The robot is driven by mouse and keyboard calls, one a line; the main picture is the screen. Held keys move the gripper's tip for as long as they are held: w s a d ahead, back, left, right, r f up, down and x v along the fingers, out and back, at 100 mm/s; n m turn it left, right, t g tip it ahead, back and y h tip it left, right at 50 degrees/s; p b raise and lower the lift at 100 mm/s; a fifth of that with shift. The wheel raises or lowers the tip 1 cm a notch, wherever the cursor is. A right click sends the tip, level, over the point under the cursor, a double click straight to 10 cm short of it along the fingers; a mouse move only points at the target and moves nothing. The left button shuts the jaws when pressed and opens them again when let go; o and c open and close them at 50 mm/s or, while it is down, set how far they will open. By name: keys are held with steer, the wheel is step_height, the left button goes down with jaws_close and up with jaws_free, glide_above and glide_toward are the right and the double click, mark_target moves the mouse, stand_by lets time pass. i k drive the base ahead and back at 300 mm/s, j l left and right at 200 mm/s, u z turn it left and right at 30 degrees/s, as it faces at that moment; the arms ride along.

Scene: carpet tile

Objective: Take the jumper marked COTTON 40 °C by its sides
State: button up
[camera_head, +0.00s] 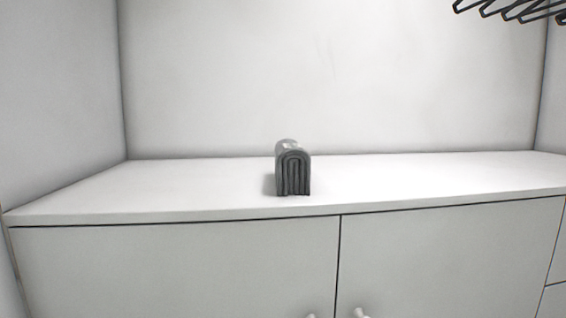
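A dark grey folded garment (293,175) stands upright on the white cabinet top in the head view, near the middle of the picture. Its rounded fold is on top and its layered end faces me at the front edge of the surface. A small pale patch shows on its top; any writing on it is too small to read, so I cannot tell whether it says COTTON 40 °C. No other garment is in view. My gripper is not in view.
The white cabinet top (430,175) is clear to both sides of the garment. White walls enclose the back and sides. Closed doors with pale knobs (361,314) are below. Dark hangers (515,10) hang at the upper right.

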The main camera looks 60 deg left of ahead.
mark_target(292, 163)
steer(key=i+u, duration=0.15)
steer(key=u, duration=0.25)
steer(key=i+u, duration=0.1)
steer(key=u, duration=0.25)
steer(key=i+l+u, duration=0.1)
steer(key=u, duration=0.3)
steer(key=i+l+u, duration=0.1)
steer(key=u, duration=0.9)
